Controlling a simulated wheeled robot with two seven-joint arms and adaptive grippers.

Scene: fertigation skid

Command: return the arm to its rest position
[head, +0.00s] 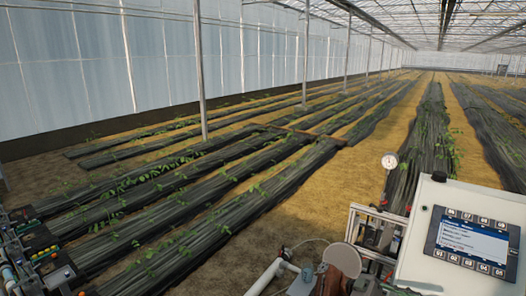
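Neither of my arms nor my grippers can be made out in the head view. The fertigation skid shows along the lower right. Its white controller box (415,255) carries a blue-lit screen (472,241) with rows of numbered keys; the screen text is too small to read. A round pressure gauge (390,161) stands on a thin stem left of the box.
Equipment with coloured parts (45,258) stands at lower left. Black-covered plant rows (225,215) with sandy paths between them run back through the greenhouse.

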